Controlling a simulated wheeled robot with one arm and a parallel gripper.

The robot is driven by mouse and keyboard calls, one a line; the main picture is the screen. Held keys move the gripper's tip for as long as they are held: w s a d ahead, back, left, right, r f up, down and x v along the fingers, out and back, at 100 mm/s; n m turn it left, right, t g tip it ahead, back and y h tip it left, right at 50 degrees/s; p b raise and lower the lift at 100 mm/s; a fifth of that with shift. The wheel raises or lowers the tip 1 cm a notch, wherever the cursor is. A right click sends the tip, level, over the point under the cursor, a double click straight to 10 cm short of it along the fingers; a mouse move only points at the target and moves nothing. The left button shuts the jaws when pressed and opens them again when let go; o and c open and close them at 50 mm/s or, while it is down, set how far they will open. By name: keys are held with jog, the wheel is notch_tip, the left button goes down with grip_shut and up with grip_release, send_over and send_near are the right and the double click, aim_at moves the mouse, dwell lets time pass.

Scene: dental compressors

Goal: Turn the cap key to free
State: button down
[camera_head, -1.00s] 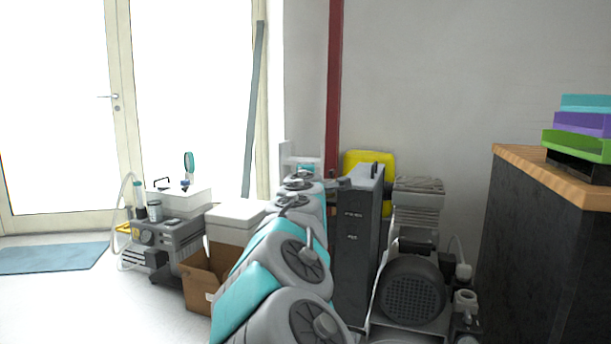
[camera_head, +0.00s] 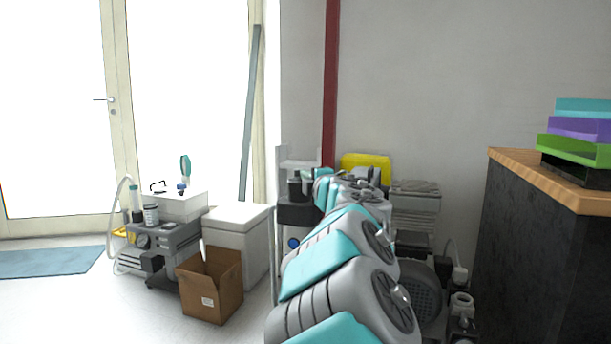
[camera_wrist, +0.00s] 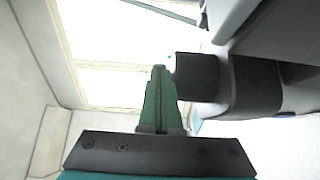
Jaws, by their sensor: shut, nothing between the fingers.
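My gripper (camera_wrist: 158,72) shows in the wrist view as green fingers, closed together with nothing between them. A dark cylindrical knob-like part (camera_wrist: 197,77) sits just right of the fingertips, on a rounded dark and light grey body. It may be the cap key; I cannot tell its setting, nor whether the fingers touch it. In the head view, my arm reaches away towards a dark unit (camera_head: 298,214) by the wall, with a black cylindrical part (camera_head: 294,188) on top beside the arm's far end. The fingertips cannot be made out there.
An open cardboard box (camera_head: 211,286) and a white box (camera_head: 238,240) stand left of my arm. A grey pump unit (camera_head: 160,242) is further left. A compressor (camera_head: 424,290) stands right of the arm, before a dark cabinet (camera_head: 530,250).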

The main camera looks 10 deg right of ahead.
jog(key=shift+w+d+r+n+g+y+p, duration=0.15)
jog(key=shift+d+n+g+y+p, duration=0.2)
jog(key=shift+n+y+p, duration=0.55)
jog(key=shift+w+d+f+n+g+y+p, duration=0.1)
jog(key=shift+d+n+g+y+p, duration=0.35)
jog(key=shift+y, duration=0.75)
jog(key=shift+a+p, duration=0.2)
jog(key=shift+p, duration=0.1)
